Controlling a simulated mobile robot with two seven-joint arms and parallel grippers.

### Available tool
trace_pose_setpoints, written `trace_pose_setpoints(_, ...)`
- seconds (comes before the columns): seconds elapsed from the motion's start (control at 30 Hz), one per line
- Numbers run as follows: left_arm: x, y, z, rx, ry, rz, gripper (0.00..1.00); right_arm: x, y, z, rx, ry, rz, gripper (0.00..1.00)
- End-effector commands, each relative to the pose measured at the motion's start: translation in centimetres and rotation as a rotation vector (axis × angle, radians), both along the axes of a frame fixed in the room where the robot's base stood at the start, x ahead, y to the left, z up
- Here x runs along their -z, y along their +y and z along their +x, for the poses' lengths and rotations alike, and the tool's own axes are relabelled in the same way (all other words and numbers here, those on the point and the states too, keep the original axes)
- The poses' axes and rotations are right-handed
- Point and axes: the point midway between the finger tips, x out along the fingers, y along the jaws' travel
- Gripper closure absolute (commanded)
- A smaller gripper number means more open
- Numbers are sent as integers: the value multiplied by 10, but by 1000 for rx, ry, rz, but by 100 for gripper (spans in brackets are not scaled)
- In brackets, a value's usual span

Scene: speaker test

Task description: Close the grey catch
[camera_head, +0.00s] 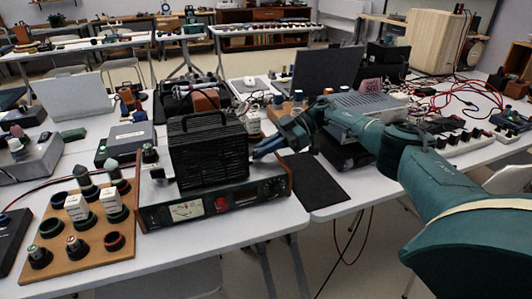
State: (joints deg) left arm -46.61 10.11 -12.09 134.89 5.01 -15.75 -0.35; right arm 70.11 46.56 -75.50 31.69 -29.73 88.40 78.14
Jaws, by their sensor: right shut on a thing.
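A black ribbed case (208,152) with a handle on top stands on the front table, upon or just behind a low instrument with a meter (187,211). My right gripper (257,153) reaches in from the right, and its blue fingers are at the right side of the black case. It is shut on a small part there, which the fingers hide. I cannot make out a grey catch clearly, nor tell how it stands. My left gripper is not in view.
A wooden board (75,243) with knobs and white blocks lies left of the instrument. A dark mat (315,181) lies below my right forearm. A grey metal box (362,115), a laptop (325,72) and red cables (455,92) crowd the table to the right.

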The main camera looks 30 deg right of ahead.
Motion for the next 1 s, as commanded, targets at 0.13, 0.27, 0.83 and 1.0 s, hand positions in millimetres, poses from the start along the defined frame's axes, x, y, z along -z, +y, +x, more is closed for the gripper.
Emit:
trace_pose_setpoints(0.13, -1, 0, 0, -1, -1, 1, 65, -1, 2, 0, -4, -1, 4, 100)
trace_pose_setpoints(0.27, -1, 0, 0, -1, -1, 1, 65, -1, 2, 0, -4, -1, 4, 100)
trace_pose_setpoints(0.83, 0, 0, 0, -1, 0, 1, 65, -1, 0, 0, -1, -1, 2, 69)
trace_pose_setpoints(1.0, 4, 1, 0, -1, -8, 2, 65, -6, -18, -3, 2, -2, 0, 69)
